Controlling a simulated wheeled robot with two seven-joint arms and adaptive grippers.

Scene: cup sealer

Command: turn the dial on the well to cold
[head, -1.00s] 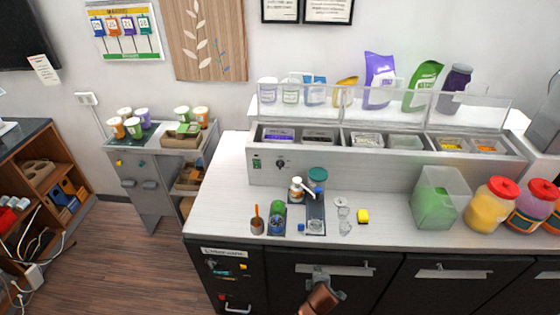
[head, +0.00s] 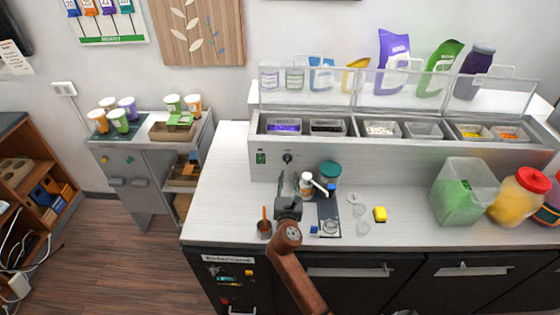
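The well is the grey topping unit (head: 400,165) along the back of the counter, with a row of bins under a clear lid. Its dial (head: 288,158) is a small dark round knob on the left of the front panel, beside a green switch (head: 261,158). The dial's markings are too small to read. My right gripper (head: 288,181) is upright over the counter, just in front of and below the dial in the picture, apart from it. Its two dark fingers look spread, with nothing between them. My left gripper is out of view.
The counter's left part is clear.

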